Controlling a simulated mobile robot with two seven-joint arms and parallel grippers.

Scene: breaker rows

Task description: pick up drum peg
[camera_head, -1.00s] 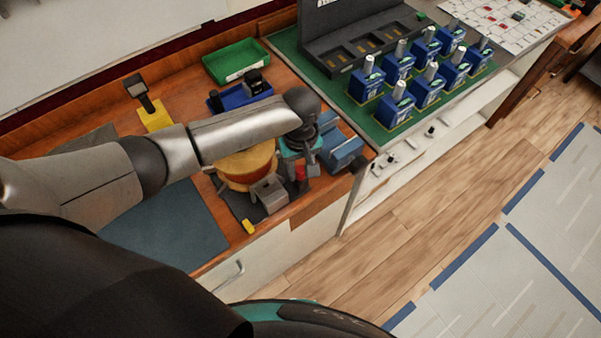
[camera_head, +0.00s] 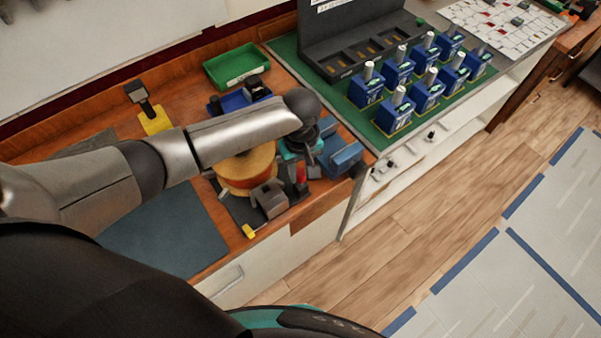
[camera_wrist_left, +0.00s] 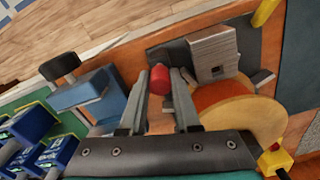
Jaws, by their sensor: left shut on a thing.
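The drum peg (camera_wrist_left: 160,80) is a short red cylinder, seen between the two grey fingers of my left gripper (camera_wrist_left: 161,73) in the left wrist view. My left gripper is shut on it. In the head view the peg (camera_head: 301,174) shows as a small red patch below my left gripper (camera_head: 302,167), at the right end of the wooden bench. The wooden drum (camera_head: 246,172) with its orange-red core stands just left of it and is partly covered by my arm. I cannot tell whether the peg touches the surface below. My right gripper is not in view.
A grey block (camera_head: 270,199) stands in front of the drum. A blue block (camera_head: 342,156) is close on the right of my gripper. Blue breakers (camera_head: 398,112) stand in rows on a green mat. A green bin (camera_head: 237,66) is at the back.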

